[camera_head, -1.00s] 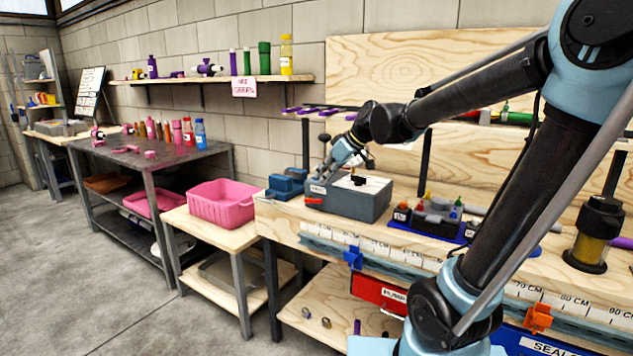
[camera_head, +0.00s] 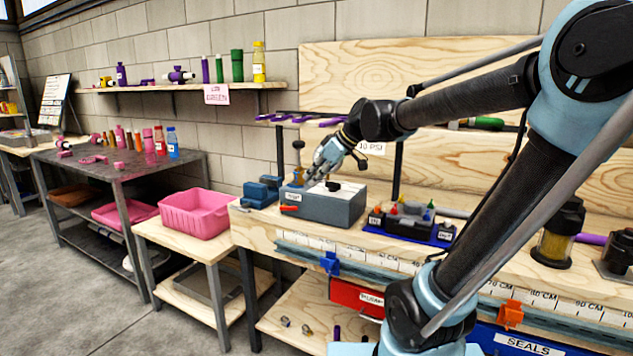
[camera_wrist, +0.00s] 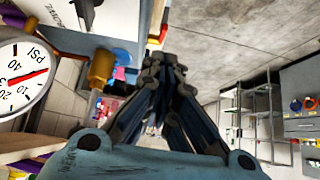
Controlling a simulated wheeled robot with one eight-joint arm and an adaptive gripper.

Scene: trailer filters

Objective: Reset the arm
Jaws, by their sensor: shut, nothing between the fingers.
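My arm reaches from the right side of the head view across the workbench (camera_head: 262,222). A pressure gauge (camera_wrist: 22,80) marked PSI shows close by at the left of the wrist view.
A blue vise (camera_head: 262,191) sits left of the grey box. A tray of small coloured parts (camera_head: 408,222) stands to its right. A pink bin (camera_head: 195,213) is on a lower table at left. A shelf (camera_head: 180,87) holds bottles. Open floor (camera_head: 75,310) lies at front left.

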